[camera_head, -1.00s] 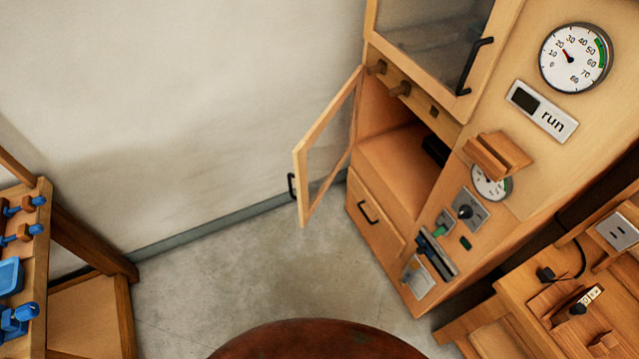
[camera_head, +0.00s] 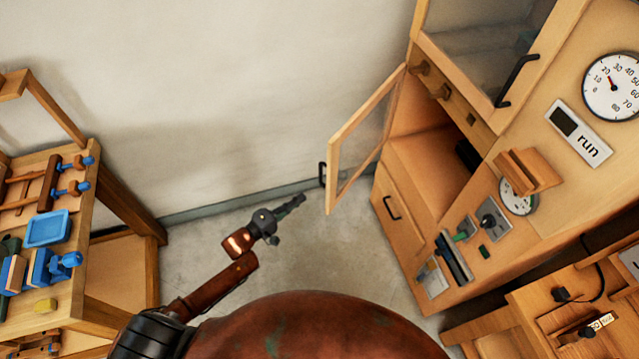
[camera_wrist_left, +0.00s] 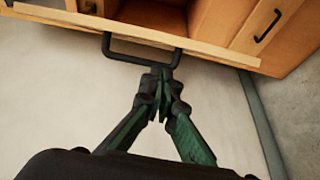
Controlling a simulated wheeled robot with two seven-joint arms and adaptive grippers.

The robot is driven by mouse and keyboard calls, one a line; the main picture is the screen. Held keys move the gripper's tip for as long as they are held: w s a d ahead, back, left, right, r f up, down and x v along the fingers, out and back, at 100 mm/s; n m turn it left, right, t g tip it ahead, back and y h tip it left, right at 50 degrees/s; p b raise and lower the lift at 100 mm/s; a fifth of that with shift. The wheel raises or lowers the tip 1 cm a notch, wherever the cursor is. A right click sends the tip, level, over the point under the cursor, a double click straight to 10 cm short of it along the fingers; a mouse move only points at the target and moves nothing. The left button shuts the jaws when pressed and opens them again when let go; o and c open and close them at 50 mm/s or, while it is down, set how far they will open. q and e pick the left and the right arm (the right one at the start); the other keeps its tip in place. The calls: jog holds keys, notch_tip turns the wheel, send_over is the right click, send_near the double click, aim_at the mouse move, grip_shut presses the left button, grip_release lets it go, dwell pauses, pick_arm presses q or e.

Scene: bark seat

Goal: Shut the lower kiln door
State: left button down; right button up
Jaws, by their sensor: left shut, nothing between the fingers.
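The lower kiln door (camera_head: 362,140) is a wooden frame with a clear pane, hinged on the cabinet and standing wide open toward the left. Its black handle (camera_head: 322,174) is on the free edge. The door edge (camera_wrist_left: 215,55) and handle (camera_wrist_left: 140,58) also show in the left wrist view. My left gripper (camera_head: 301,199) is just left of and below the handle. In the left wrist view its closed fingertips (camera_wrist_left: 160,76) are at the handle's bar; I cannot tell if they touch. My right gripper is not in view.
The kiln cabinet (camera_head: 560,90) has an upper glass door (camera_head: 478,50), a lower drawer (camera_head: 400,205), and a panel with gauges and switches. A wooden rack (camera_head: 92,215) with blue tools stands at the left. Open floor (camera_head: 215,245) lies between them.

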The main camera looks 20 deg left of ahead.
aim_at(321, 184)
pick_arm(q)
jog(key=r+b+x, duration=0.1)
jog(key=x, duration=0.9)
jog(key=shift+d+r, duration=0.2)
jog(key=shift+d, duration=0.1)
jog(key=shift+s, duration=0.1)
